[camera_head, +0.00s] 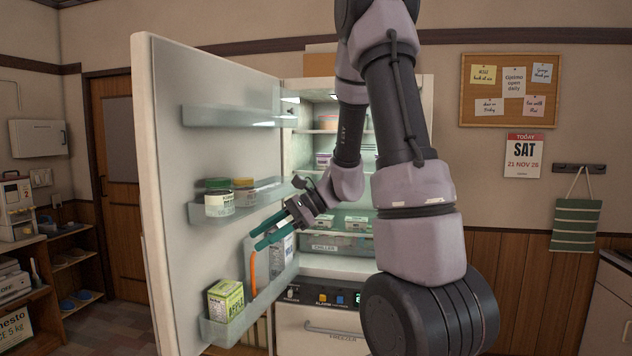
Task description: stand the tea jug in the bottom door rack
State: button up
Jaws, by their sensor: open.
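The bottom door rack (236,324) is a translucent shelf low on the inside of the open fridge door. A tall, pale, see-through container with a label (288,247) and an upright orange strip (252,274), which looks like a handle, stands upright in this rack; I take it to be the tea jug. Its top is partly hidden by my gripper.
A green and yellow carton (226,300) stands in the same rack, left of the container. Jars with a green lid (219,198) and an amber lid (244,192) stand in the middle door rack (265,194). The open door (165,130) bounds the left side.

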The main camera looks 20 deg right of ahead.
jog(key=s+d+r+n+t+h, duration=0.2)
jog(key=s+d+r+n+h, duration=0.1)
jog(key=s+r, duration=0.4)
jog(key=s+d+r+n+t+h, duration=0.3)
jog(key=s+r+n+h, duration=0.3)
jog(key=s+r+n, duration=0.2)
jog(key=shift+d+h, duration=0.3)
jog(key=shift+d, duration=0.2)
